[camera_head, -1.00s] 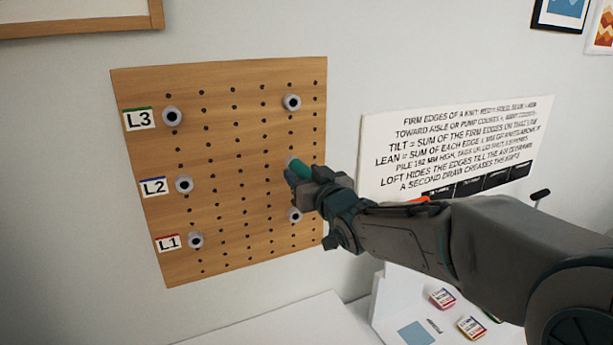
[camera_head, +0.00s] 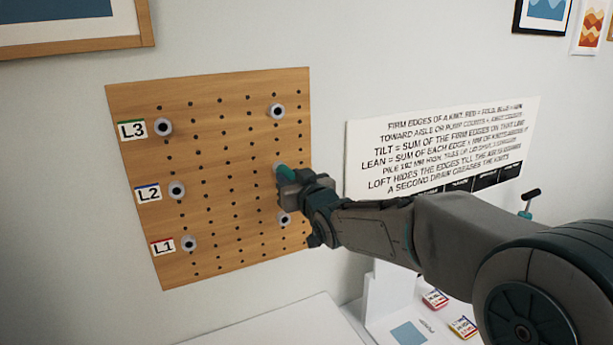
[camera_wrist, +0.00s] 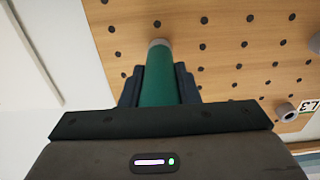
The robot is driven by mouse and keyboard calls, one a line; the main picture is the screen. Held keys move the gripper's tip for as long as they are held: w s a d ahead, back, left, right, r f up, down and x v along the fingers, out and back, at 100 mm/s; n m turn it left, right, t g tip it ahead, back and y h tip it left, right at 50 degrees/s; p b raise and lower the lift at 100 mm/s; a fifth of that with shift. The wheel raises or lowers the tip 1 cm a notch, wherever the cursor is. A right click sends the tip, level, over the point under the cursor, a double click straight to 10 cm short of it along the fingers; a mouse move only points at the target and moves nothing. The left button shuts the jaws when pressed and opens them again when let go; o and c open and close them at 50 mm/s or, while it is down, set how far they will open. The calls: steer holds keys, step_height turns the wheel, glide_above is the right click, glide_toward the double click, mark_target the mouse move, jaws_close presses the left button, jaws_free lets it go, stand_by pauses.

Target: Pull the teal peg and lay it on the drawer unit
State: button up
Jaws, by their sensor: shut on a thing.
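The teal peg (camera_head: 286,172) is at the right-hand column of the wooden pegboard (camera_head: 225,160), in the middle row. My gripper (camera_head: 290,179) is shut on it. In the wrist view the peg (camera_wrist: 157,80) runs from between my fingers to a grey collar (camera_wrist: 159,43) at the board's face. I cannot tell how deep its far end sits in the collar. The white drawer unit's top (camera_head: 275,328) shows below the board, at the bottom of the head view.
Empty grey sockets sit beside the L3 (camera_head: 163,127), L2 (camera_head: 176,190) and L1 (camera_head: 189,243) labels. Others are above (camera_head: 277,111) and below (camera_head: 284,219) my gripper. A printed sign (camera_head: 440,150) hangs at right. Small labelled boxes (camera_head: 435,298) lie on a white surface below.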

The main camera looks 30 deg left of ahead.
steer(key=shift+s+a+r+b, duration=0.15)
steer(key=shift+s+a+b, duration=0.1)
steer(key=shift+b, duration=0.45)
stand_by(1.1)
steer(key=shift+d+f, duration=0.25)
steer(key=shift+f, duration=0.15)
stand_by(0.3)
steer(key=shift+s+d+b, duration=0.25)
steer(key=shift+d+b, duration=0.1)
steer(key=shift+d, duration=0.15)
steer(key=shift+s+d+r, duration=0.2)
steer(key=shift+s+d, duration=0.15)
steer(key=shift+d, duration=0.15)
stand_by(0.9)
steer(key=shift+s+d, duration=0.4)
steer(key=shift+d, duration=0.1)
stand_by(0.5)
steer(key=shift+v, duration=2)
